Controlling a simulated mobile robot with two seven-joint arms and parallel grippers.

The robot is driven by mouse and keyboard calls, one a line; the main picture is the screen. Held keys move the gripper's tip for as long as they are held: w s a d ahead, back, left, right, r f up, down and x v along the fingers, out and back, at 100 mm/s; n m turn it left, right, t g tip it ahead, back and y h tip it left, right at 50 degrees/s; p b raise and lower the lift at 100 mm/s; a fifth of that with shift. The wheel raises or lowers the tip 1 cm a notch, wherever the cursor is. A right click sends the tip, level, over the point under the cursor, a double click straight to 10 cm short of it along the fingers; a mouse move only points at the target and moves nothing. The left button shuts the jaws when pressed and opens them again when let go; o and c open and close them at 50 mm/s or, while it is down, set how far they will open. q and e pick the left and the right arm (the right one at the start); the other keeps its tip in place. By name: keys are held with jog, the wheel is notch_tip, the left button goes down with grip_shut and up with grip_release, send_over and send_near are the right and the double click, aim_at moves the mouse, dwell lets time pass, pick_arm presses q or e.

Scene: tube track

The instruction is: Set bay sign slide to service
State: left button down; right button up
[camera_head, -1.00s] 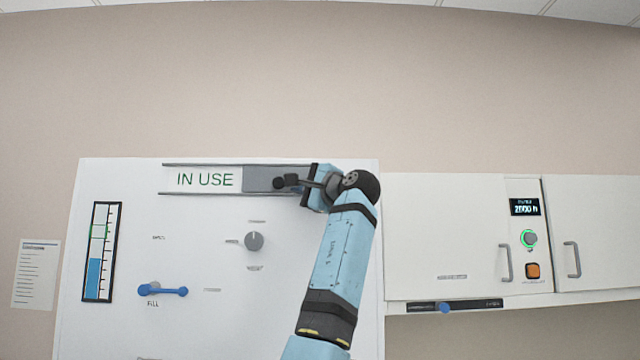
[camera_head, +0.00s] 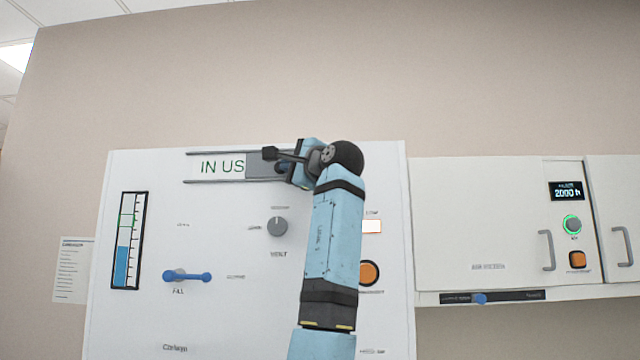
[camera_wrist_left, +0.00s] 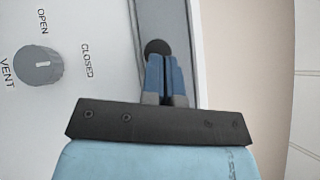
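The bay sign (camera_head: 217,167) is a white strip in a rail at the top of the white panel. It reads "IN US", with the last letter hidden at the grey slide plate (camera_head: 257,167). In the left wrist view, the slide's dark round knob (camera_wrist_left: 157,47) stands at the tips of my left gripper (camera_wrist_left: 166,62). Its blue fingers are together with only a thin gap, beside or against the knob; I cannot tell whether they touch. In the head view, my left gripper (camera_head: 285,166) covers the right part of the rail. My right gripper is not in view.
Below the rail are a VENT knob (camera_head: 277,226), a blue FILL lever (camera_head: 187,276), a level gauge (camera_head: 129,240) and an orange button (camera_head: 369,273). A cabinet (camera_head: 480,225) with handles stands to the right. The wall above is clear.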

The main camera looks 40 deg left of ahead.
aim_at(270, 169)
pick_arm(q)
jog(key=a, duration=0.1)
jog(key=s+a, duration=0.2)
jog(key=a, duration=0.1)
jog(key=shift+f+b, duration=0.2)
jog(key=shift+b, duration=0.2)
jog(key=s+a, duration=0.1)
jog(key=a, duration=0.1)
jog(key=s+a, duration=0.1)
jog(key=a, duration=0.1)
jog(key=s+a, duration=0.2)
jog(key=shift+a+b, duration=0.35)
jog(key=shift+a, duration=0.05)
jog(key=shift+s+a, duration=0.1)
jog(key=shift+a, duration=0.2)
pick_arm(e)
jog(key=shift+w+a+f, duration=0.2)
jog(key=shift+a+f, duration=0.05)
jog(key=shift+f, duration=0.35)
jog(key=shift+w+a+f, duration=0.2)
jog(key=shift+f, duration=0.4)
pick_arm(q)
jog(key=shift+s+a, duration=0.1)
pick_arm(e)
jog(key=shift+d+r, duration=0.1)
pick_arm(q)
jog(key=shift+w, duration=0.2)
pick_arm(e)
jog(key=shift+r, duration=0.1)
